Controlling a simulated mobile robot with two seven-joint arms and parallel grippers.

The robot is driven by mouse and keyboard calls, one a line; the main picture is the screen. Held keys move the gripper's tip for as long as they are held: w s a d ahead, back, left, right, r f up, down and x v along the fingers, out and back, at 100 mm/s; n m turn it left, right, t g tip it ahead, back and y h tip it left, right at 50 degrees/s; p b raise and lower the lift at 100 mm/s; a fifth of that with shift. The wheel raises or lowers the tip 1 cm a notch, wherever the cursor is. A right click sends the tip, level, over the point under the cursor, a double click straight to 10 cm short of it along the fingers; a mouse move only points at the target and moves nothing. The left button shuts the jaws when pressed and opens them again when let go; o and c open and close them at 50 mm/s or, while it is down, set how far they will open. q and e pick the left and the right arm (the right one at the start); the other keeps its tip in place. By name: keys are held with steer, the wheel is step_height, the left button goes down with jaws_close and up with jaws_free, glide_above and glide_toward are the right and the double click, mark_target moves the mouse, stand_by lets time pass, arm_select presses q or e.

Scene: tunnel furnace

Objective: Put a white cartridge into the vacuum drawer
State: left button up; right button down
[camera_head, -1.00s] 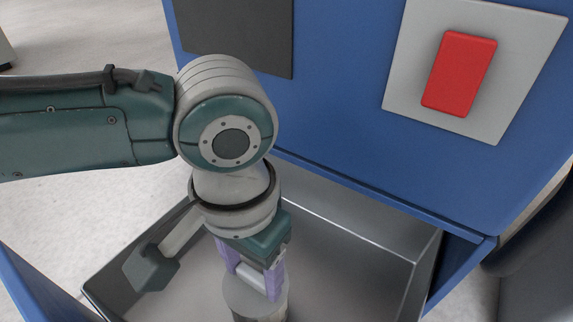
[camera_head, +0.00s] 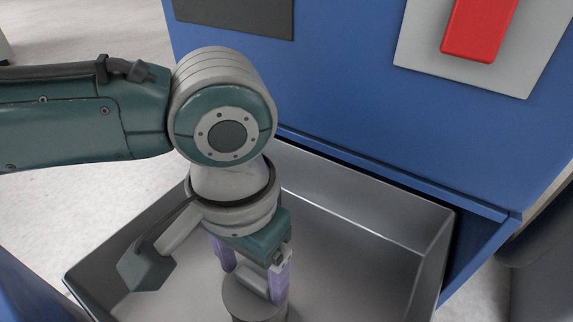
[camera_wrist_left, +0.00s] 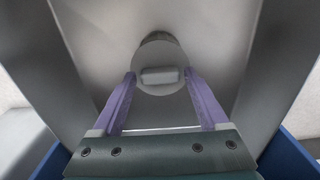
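The white cartridge (camera_head: 250,303) is a pale grey-white cylinder with a block-shaped grip on its flat top. It stands upright inside the open grey metal vacuum drawer (camera_head: 375,246). The frame cuts off its lower part in the head view, so its contact with the drawer floor is hard to see. My left gripper (camera_head: 252,279) points down over it, its purple fingers on either side of the grip. In the left wrist view the cartridge (camera_wrist_left: 160,56) lies between the fingers, with small gaps beside the grip, so the gripper looks open. My right gripper is not in view.
The blue cabinet front (camera_head: 350,100) rises behind the drawer, with a red switch (camera_head: 478,28) on a grey plate and a dark panel (camera_head: 235,12). The drawer walls stand around my left gripper. The drawer floor right of the cartridge is clear.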

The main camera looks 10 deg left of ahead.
arm_select(q)
steer(key=shift+o, duration=1.3)
